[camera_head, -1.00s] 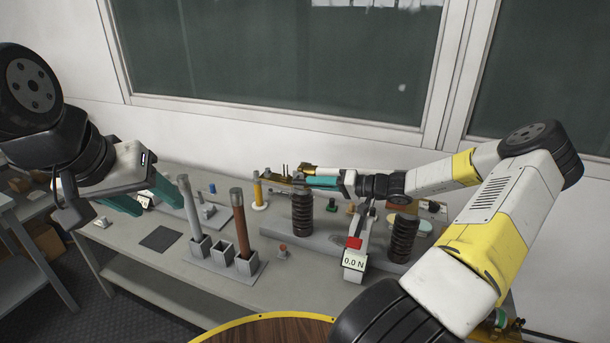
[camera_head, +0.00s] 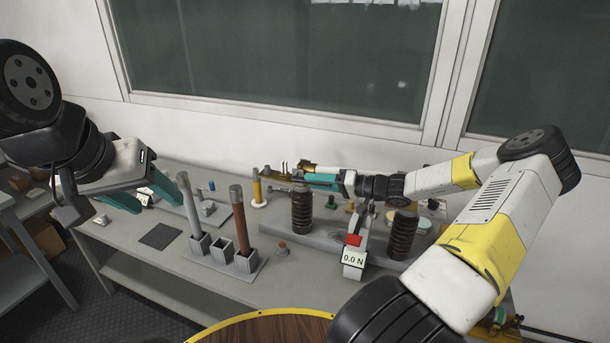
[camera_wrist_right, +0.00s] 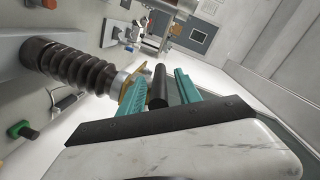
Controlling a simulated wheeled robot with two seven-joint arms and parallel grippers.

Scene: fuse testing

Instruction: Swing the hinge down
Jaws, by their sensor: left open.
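The fuse stand has two dark ribbed insulators (camera_head: 302,211) (camera_head: 403,235) on a grey base. A brass hinge part (camera_head: 300,172) is at the top of the left insulator, partly hidden by my right gripper. My right gripper (camera_head: 318,178) reaches in from the right at that height. In the right wrist view, its teal fingers (camera_wrist_right: 160,95) are on either side of a dark round bar (camera_wrist_right: 158,86) beside the brass piece (camera_wrist_right: 132,88). Whether they touch the bar is unclear. My left gripper (camera_head: 155,192) is open and empty, above the table's left part.
Two upright tubes, grey (camera_head: 195,215) and brown (camera_head: 241,225), stand in square holders in front. A dark flat pad (camera_head: 160,236) lies at the left. A wood-topped round surface (camera_head: 265,330) is nearest me.

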